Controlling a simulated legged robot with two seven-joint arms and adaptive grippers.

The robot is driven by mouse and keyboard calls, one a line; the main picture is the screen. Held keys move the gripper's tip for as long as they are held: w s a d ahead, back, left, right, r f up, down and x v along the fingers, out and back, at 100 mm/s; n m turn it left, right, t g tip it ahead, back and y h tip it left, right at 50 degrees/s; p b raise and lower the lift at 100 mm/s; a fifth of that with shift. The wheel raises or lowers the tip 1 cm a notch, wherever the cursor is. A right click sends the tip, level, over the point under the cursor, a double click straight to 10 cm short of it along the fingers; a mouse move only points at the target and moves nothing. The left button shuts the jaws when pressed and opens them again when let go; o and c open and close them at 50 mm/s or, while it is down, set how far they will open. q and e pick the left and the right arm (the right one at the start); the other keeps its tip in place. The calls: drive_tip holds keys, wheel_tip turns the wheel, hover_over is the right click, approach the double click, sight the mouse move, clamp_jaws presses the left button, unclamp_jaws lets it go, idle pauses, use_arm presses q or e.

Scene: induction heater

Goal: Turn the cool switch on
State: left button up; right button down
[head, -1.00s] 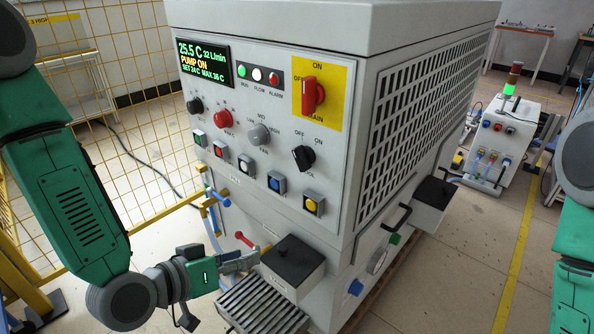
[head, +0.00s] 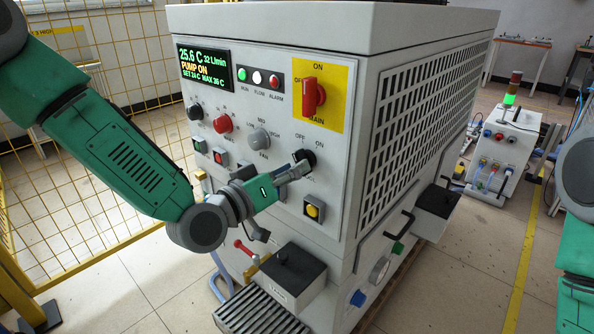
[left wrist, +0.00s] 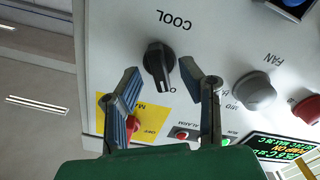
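The cool switch is a black rotary knob (head: 308,157) on the front panel, below OFF and ON marks. In the left wrist view the knob (left wrist: 158,62) shows upside down under the word COOL. Its narrow end points down and slightly right, beside a partly hidden label. My left gripper (head: 297,166) is at the knob in the head view. In the left wrist view its fingers (left wrist: 162,72) are apart, one on either side of the knob, with gaps showing. Contact is not visible. My right gripper is out of view.
The grey fan knob (head: 259,139) is close left of the cool switch. The red main switch (head: 312,96) on its yellow plate is above it. A yellow-lit push button (head: 313,209) is below. A black-topped box (head: 293,268) juts out lower down. Yellow mesh fencing (head: 90,190) stands at left.

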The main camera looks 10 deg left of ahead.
use_arm(q)
drive_tip(key=shift+x, duration=0.75)
clamp_jaws()
drive_tip(key=shift+m, duration=0.3)
drive_tip(key=shift+a+m+p, duration=0.1)
drive_tip(key=shift+m+p, duration=0.35)
drive_tip(key=shift+m, duration=3.05)
drive_tip(key=shift+f, duration=0.1)
